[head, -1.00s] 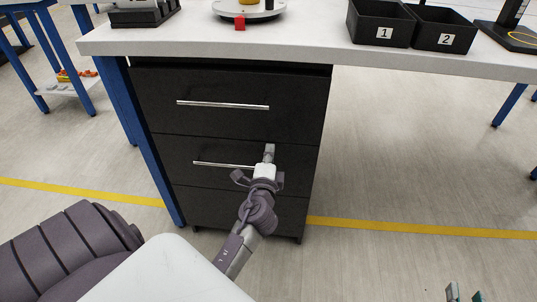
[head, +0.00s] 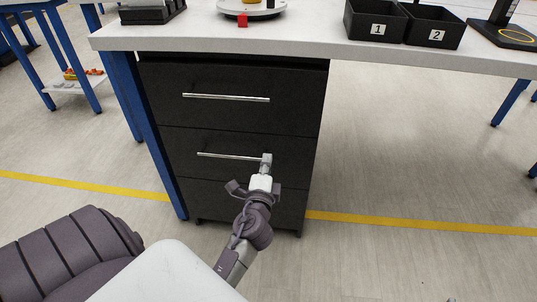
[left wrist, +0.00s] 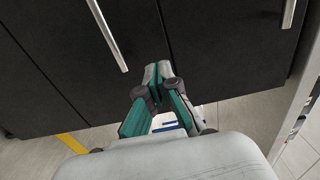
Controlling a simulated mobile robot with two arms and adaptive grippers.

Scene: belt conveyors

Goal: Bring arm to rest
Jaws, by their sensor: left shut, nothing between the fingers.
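My left gripper (head: 266,160) is in front of the middle drawer (head: 200,142) of a black cabinet, near the right end of its handle (head: 225,155). In the left wrist view the fingers (left wrist: 158,72) are together, with nothing between them. They stand apart from the two metal handles seen there, one at the upper left (left wrist: 108,35) and one at the upper right (left wrist: 289,14). My right gripper does not show clearly in any current view.
The cabinet's drawers look shut. A blue table leg (head: 150,150) stands left of the cabinet. Floor to the right is open.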

